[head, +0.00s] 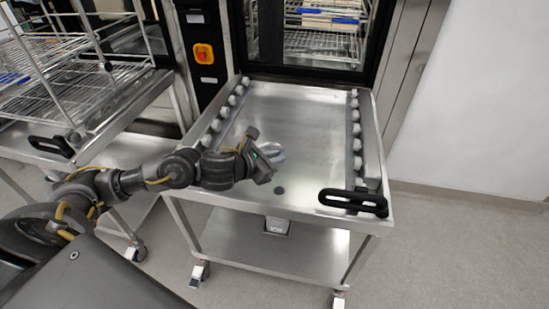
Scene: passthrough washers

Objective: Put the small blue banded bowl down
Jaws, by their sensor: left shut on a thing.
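A small pale bowl (275,151) shows just beyond my left gripper (265,156). The gripper is shut on it, at the bowl's near left side. The gripper hides part of the bowl, and a blue band is hard to make out at this size. The bowl is over the middle of the steel trolley top (300,115). I cannot tell whether it touches the surface. My right gripper is out of view.
A wire rack (60,85) stands left. A washer (310,30) is behind.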

